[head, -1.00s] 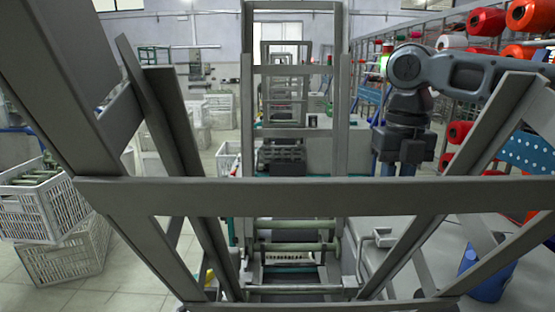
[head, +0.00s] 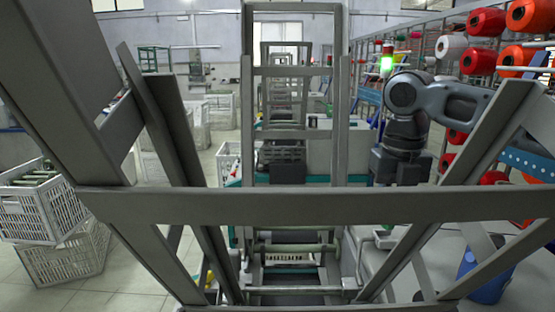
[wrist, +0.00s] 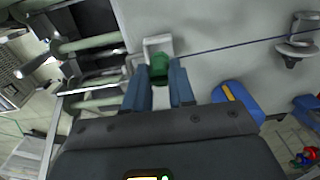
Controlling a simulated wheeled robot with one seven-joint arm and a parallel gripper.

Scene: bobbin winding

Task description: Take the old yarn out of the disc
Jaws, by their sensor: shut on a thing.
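In the wrist view, my gripper (wrist: 160,82) has its two blue fingers closed around a short green piece (wrist: 159,67). This piece sits against a pale metal bracket (wrist: 157,43) on a light grey panel; I cannot tell if they are joined. A thin dark blue yarn (wrist: 228,46) runs across the panel from the bracket area to a metal disc fitting (wrist: 297,46) at the upper right, apart from my fingers. Whether the yarn lies between the disc's plates is too small to tell. In the head view my gripper is hidden.
Frame bars (head: 300,204) cross the head view in front of the machine. White crates (head: 45,205) stand at left. Red and orange cones (head: 485,22) fill a rack at right.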

